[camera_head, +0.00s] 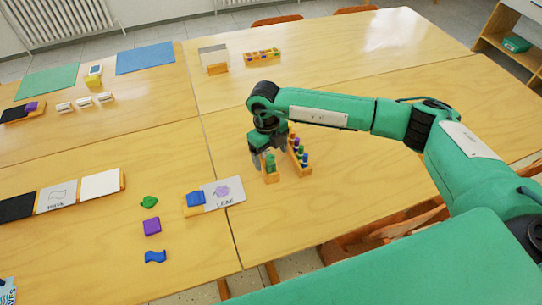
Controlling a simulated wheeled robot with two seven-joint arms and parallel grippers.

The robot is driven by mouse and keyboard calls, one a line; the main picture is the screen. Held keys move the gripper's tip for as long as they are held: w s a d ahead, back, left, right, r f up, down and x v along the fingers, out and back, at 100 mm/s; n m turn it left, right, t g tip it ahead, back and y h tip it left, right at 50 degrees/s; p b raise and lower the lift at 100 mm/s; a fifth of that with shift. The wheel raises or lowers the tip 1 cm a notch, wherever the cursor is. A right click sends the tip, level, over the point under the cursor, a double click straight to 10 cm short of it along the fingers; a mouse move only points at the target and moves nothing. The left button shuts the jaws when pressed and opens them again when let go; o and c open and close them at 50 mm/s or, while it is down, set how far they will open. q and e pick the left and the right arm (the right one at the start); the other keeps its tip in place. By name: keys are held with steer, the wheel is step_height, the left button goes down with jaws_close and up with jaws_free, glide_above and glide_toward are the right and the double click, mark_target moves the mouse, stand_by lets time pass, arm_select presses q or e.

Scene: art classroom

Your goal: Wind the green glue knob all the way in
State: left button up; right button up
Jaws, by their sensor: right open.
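A small green glue stick (270,163) stands upright in a little wooden holder (271,178) on the table. My right gripper (269,158) is open and points down over it, with one finger on each side of its upper part. Whether the fingers touch it is too small to tell. The knob itself cannot be made out clearly from the stick. My left gripper is not in view.
A wooden rack (304,170) with several colored glue sticks stands just right of the gripper. A card marked LEAF (223,193) with a blue piece (195,198) lies to the left. A green leaf (149,202), a purple square (152,226) and a blue wave (155,257) lie further left.

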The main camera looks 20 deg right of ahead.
steer(key=m+p, duration=0.1)
steer(key=m, duration=0.4)
steer(key=shift+r+y, duration=0.1)
steer(key=shift+y, duration=0.2)
steer(key=m+p, duration=0.2)
steer(key=m, duration=0.3)
steer(key=shift+y, duration=0.3)
steer(key=shift+m, duration=0.7)
steer(key=c, duration=1.5)
